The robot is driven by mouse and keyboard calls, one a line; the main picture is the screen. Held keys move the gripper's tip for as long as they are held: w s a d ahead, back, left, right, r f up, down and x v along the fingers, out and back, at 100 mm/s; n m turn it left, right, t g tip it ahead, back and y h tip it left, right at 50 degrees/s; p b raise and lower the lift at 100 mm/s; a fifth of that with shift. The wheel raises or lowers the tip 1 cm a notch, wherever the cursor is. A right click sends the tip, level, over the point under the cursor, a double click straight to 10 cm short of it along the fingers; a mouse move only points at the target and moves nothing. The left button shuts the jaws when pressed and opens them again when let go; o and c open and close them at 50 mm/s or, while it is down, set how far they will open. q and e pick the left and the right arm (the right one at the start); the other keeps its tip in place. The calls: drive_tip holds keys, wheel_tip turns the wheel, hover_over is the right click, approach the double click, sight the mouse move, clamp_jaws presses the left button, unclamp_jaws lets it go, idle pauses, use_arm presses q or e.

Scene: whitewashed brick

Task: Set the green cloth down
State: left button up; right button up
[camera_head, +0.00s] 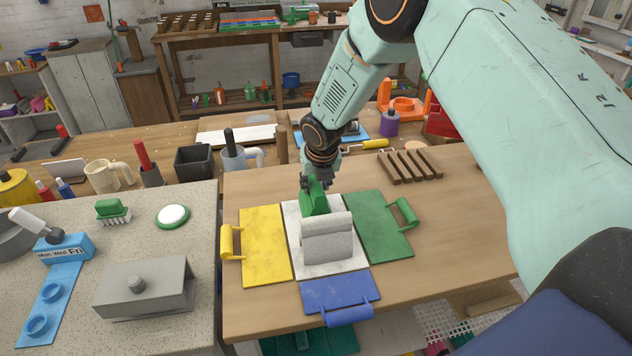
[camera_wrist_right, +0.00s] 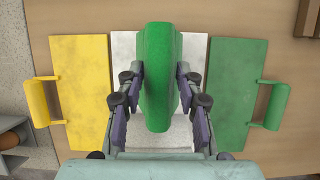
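The green cloth (camera_head: 314,199) hangs as a narrow folded piece over the white board (camera_head: 299,206) in the middle of the table. In the right wrist view the green cloth (camera_wrist_right: 158,75) stands between both finger pads of my right gripper (camera_wrist_right: 158,85), which is shut on it. In the head view my right gripper (camera_head: 316,180) points down, with the cloth below it. Whether the cloth's lower edge touches the board is hard to tell. My left gripper is not in view.
A light grey rolled piece (camera_head: 327,237) lies on the white board, just in front of the cloth. Around it lie a yellow board (camera_head: 264,243), a green board (camera_head: 377,225) and a blue board (camera_head: 338,290), each with a handle. A slatted wooden rack (camera_head: 410,166) is behind right.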

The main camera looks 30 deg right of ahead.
drive_tip(key=shift+o, duration=1.1)
drive_tip(key=shift+s+r, duration=0.1)
drive_tip(key=shift+a, duration=0.1)
drive_tip(key=shift+r, duration=0.2)
drive_tip(key=v, duration=1.1)
drive_tip(key=shift+r+p, duration=0.3)
drive_tip(key=shift+s, duration=0.2)
drive_tip(key=shift+w+f, duration=0.1)
